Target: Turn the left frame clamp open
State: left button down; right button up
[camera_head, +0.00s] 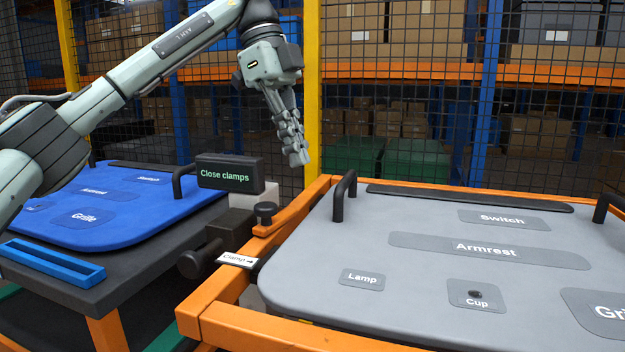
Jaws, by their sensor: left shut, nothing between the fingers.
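The left frame clamp shows as a dark block with a round black knob (194,263) at the left corner of the orange frame (215,300). A white label (238,260) reading "Clamp" with an arrow sits beside it, close to the grey panel (430,270). I cannot tell from this view whether the clamp is turned open or closed. My left gripper (297,158) points down, shut and empty, in the air above and to the right of the clamp, apart from it. My right gripper is not in view.
A second black knob (265,211) stands on the orange frame. A dark display (230,173) reads "Close clamps". A black handle (343,194) rises from the grey panel's left edge. A blue panel (120,225) lies on a dark table at left. A mesh fence stands behind.

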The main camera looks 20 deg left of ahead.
aim_at(298, 226)
pick_arm(q)
jog(key=x, duration=0.4)
jog(key=b+x, duration=0.1)
jog(key=x, duration=0.4)
jog(key=shift+s+f, duration=0.2)
jog(key=shift+s, duration=0.05)
jog(key=shift+w+a+f, duration=0.1)
jog(key=shift+a+f, duration=0.05)
jog(key=shift+a, duration=0.15)
jog(key=shift+w+a, duration=0.2)
jog(key=shift+a, duration=0.6)
jog(key=shift+w+a, duration=0.15)
jog(key=shift+a, duration=0.65)
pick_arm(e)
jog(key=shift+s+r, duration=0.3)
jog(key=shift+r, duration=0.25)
pick_arm(q)
jog(key=shift+p, duration=0.3)
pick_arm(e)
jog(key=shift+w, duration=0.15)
